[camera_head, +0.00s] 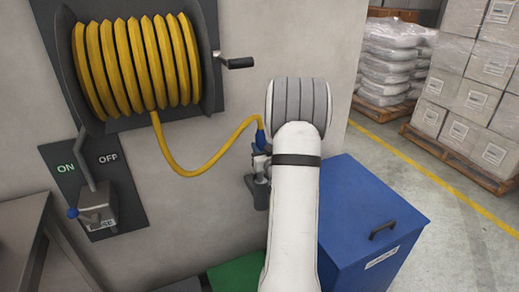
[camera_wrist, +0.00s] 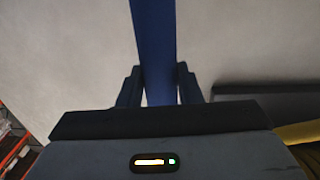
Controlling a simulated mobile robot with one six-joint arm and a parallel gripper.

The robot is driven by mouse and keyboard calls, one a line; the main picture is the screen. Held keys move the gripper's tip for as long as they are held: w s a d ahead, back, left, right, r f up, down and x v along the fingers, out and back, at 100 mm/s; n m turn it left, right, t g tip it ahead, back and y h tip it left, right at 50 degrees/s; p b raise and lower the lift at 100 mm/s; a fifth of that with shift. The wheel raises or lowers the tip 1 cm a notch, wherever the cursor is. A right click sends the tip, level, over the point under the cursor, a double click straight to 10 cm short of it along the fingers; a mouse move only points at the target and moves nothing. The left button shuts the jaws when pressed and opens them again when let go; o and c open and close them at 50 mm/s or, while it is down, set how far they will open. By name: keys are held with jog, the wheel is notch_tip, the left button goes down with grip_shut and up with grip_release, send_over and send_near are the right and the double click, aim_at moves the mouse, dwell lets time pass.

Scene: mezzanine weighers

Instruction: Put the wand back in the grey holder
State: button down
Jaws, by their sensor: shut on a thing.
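The blue wand (camera_head: 261,138) is at the end of the yellow hose (camera_head: 205,165), near the wall. My gripper (camera_head: 261,158) is shut on it, partly hidden by my arm in the head view. In the wrist view, the blue wand (camera_wrist: 154,45) runs up between the two dark fingers of my gripper (camera_wrist: 160,88). The dark grey holder (camera_head: 257,192) is on the wall just below my gripper, partly covered by my arm. The lower end of the wand is hidden, so I cannot tell whether it touches the holder.
The hose reel (camera_head: 140,60) with its crank (camera_head: 236,63) is on the wall at upper left. An ON/OFF lever box (camera_head: 97,210) is below it. A blue lidded bin (camera_head: 365,220) stands right of my arm, a green box (camera_head: 237,274) below. Wrapped pallets (camera_head: 465,110) stand behind.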

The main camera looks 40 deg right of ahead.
jog(key=shift+f, duration=0.2)
jog(key=c, duration=1)
grip_release()
jog(key=shift+c, duration=0.2)
jog(key=shift+r, duration=0.1)
